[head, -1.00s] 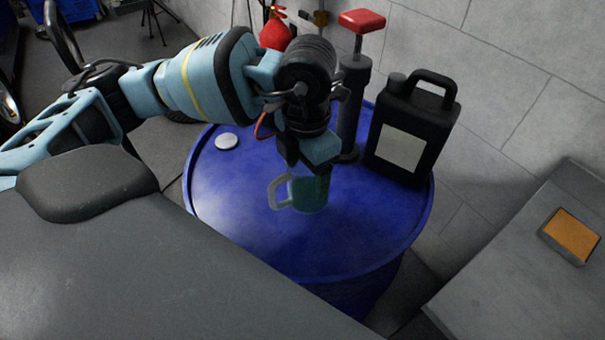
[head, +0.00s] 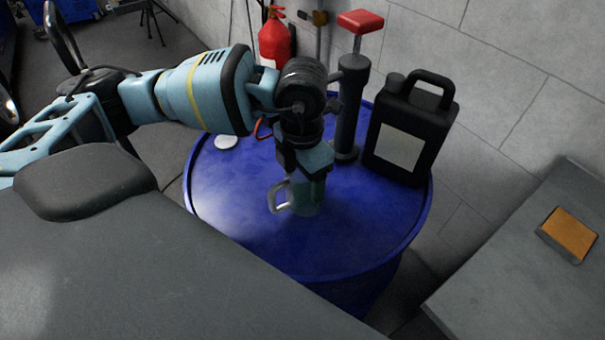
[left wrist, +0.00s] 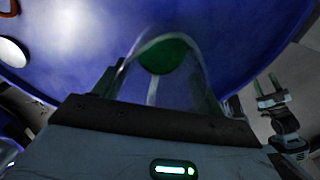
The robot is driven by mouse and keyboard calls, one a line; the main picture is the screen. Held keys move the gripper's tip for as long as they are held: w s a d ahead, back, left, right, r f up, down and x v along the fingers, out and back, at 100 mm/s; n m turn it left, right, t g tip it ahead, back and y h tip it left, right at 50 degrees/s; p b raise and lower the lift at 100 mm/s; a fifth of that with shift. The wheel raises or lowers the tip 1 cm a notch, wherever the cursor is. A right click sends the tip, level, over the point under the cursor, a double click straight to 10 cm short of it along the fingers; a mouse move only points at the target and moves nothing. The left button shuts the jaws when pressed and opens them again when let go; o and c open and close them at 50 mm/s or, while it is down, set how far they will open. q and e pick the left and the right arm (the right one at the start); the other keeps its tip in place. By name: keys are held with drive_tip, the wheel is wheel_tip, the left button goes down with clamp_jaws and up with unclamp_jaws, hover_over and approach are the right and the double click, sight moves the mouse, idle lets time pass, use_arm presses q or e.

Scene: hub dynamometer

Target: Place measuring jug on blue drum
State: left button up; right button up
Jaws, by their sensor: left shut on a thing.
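The measuring jug (head: 306,198) is a clear vessel with a greenish tint and a pale handle on its left. It is upright at the middle of the blue drum (head: 235,225). My left gripper (head: 304,178) points down from above and is shut on the jug. The jug's base is at or just above the drum top; I cannot tell if it touches. In the left wrist view the jug (left wrist: 165,60) shows between the fingers, with green at its bottom, against the drum's blue top (left wrist: 240,40). My right gripper (left wrist: 272,100) shows at the right of the left wrist view, its two fingers apart.
On the drum stand a black jerrycan (head: 412,125) at the back right, a black hand pump (head: 350,110) with a red handle, and a white cap (head: 226,141). The drum's front and left top is clear. A grey bench (head: 545,250) stands at the right.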

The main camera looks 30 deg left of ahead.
use_arm(q)
drive_tip(key=shift+f, duration=0.15)
use_arm(e)
drive_tip(key=shift+w, duration=0.15)
use_arm(q)
drive_tip(key=o, duration=0.8)
drive_tip(key=shift+c, duration=0.2)
use_arm(e)
drive_tip(key=shift+w, duration=0.1)
use_arm(q)
drive_tip(key=shift+r, duration=0.35)
wheel_tip(320, 180, up, 12)
drive_tip(key=shift+f, duration=0.2)
use_arm(e)
drive_tip(key=shift+r, duration=0.3)
drive_tip(key=shift+w, duration=0.15)
use_arm(q)
drive_tip(key=shift+s, duration=0.1)
use_arm(e)
drive_tip(key=shift+d, duration=0.1)
